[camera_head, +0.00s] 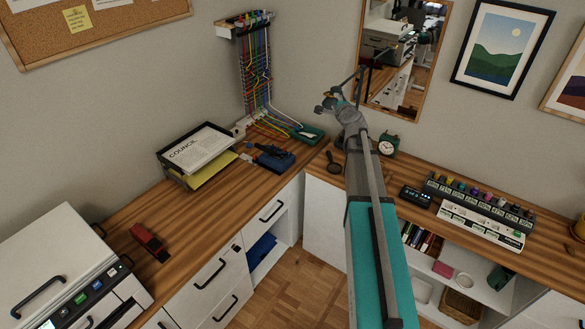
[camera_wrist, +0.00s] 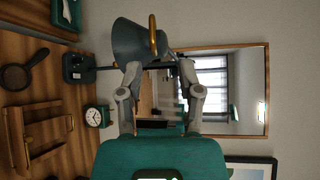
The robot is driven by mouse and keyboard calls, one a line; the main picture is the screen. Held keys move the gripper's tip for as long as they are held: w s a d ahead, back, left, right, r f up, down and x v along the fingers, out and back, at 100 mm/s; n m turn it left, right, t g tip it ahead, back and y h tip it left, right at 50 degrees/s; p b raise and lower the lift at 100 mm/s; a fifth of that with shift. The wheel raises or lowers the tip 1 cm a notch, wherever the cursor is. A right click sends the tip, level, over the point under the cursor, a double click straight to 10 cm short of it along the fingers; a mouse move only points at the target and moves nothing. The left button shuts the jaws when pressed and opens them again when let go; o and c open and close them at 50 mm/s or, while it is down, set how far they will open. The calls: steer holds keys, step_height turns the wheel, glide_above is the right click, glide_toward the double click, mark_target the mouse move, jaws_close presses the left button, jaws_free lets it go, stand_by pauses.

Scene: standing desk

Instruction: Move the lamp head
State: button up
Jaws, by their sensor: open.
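The lamp head is a blue-grey cone (camera_wrist: 137,45) with a yellow curved handle (camera_wrist: 152,36), seen in the wrist view at top centre. My gripper (camera_wrist: 160,68) is open. Its two fingers stand apart just below the cone in that picture, one toward each side. I cannot tell whether either finger touches the cone. A dark lamp base (camera_wrist: 77,67) is on the desk, with a dark stem reaching toward the head. In the head view my gripper (camera_head: 336,104) is raised over the desk's back corner, and the lamp is largely hidden behind it.
A mirror (camera_head: 415,98) hangs on the wall behind the gripper. A small clock (camera_head: 388,145) and a magnifying glass (camera_head: 333,163) are on the desk below. A cable rack (camera_head: 256,70) is on the wall to the left. A paper tray (camera_head: 196,151) stands on the left desk.

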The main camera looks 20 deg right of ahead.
steer(key=s+a+f+n+g+y+b, duration=0.2)
steer(key=s+a+f+n+g+b, duration=0.1)
steer(key=s+a+f+n, duration=0.3)
steer(key=s+a+f+n+g+y+b, duration=0.3)
steer(key=s+a+f+n, duration=0.3)
steer(key=a+f, duration=0.4)
steer(key=shift+s+a+g+y+b, duration=0.15)
steer(key=shift+a+g+y+b, duration=0.35)
steer(key=shift+a, duration=1.5)
steer(key=shift+c, duration=1.2)
steer(key=shift+s+a+f, duration=0.1)
steer(key=shift+s+a, duration=0.05)
steer(key=shift+s, duration=0.05)
steer(key=shift+c, duration=1.1)
steer(key=s+a+f+n+g, duration=0.1)
steer(key=s, duration=0.2)
steer(key=s+a+f+n+g, duration=0.2)
steer(key=s, duration=0.1)
steer(key=s+a+f+n+g+h, duration=0.1)
steer(key=s+a+n, duration=0.1)
steer(key=s, duration=0.1)
steer(key=shift+f+g, duration=0.2)
steer(key=shift+g, duration=0.2)
jaws_close()
steer(key=s+f+n+g+h, duration=0.2)
steer(key=s+n+g+h, duration=0.1)
steer(key=s, duration=0.7)
steer(key=shift+s+a+n+g, duration=0.2)
steer(key=shift+a+n+g, duration=0.25)
steer(key=shift+g, duration=0.35)
